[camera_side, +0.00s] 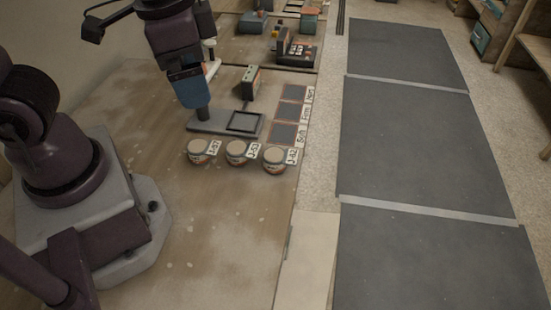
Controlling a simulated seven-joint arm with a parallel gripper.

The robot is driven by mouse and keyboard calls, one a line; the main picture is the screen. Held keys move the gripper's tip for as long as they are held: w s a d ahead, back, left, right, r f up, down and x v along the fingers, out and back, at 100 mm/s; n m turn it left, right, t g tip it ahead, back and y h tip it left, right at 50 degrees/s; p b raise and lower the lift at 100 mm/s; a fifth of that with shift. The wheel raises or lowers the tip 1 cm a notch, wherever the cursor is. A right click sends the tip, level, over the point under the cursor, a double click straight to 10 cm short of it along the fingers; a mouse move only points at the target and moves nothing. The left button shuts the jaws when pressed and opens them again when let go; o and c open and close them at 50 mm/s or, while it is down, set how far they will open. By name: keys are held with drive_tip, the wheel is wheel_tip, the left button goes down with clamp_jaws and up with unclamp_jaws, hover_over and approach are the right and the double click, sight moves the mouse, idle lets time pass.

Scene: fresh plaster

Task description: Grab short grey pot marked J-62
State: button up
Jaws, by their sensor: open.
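The tag of the right pot (274,160) seems to read J-62, but the print is small. The middle pot (236,153) and the left pot (198,152) carry other, similar tags. My gripper (186,65) is open at the upper left, behind the pots and apart from them. Its fingers are hard to make out against a blue instrument part (189,90).
A grey instrument base (207,124) with a dark post stands just behind the pots. Dark labelled squares (284,134) lie behind the right pot. A small box (251,82) stands farther back. The worktable (215,230) is clear in front of the pots.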

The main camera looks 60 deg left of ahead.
drive_tip(key=w+d+f+m+g+y, duration=0.2)
drive_tip(key=d+f+m+y, duration=0.3)
drive_tip(key=f, duration=0.5)
drive_tip(key=m+t+y, duration=0.5)
drive_tip(key=m+y, duration=0.1)
drive_tip(key=m, duration=0.7)
approach(281, 155)
drive_tip(key=s, duration=0.7)
drive_tip(key=shift+d+f, duration=0.15)
drive_tip(key=shift+f, duration=0.25)
drive_tip(key=w+m+t, duration=0.1)
drive_tip(key=w+d+m+t, duration=0.1)
drive_tip(key=w, duration=0.1)
drive_tip(key=shift+d+f+t, duration=0.1)
drive_tip(key=shift+f+t, duration=0.05)
drive_tip(key=shift+t, duration=0.15)
drive_tip(key=shift+w+m, duration=0.35)
drive_tip(key=shift+m, duration=0.05)
drive_tip(key=x, duration=0.7)
drive_tip(key=shift+w+r, duration=0.15)
drive_tip(key=shift+r, duration=0.05)
drive_tip(key=shift+r+x, duration=0.15)
drive_tip(key=shift+x, duration=1.25)
drive_tip(key=shift+r+x, duration=0.2)
drive_tip(key=shift+x, duration=1.15)
drive_tip(key=shift+w, duration=0.15)
drive_tip(key=shift+c, duration=0.4)
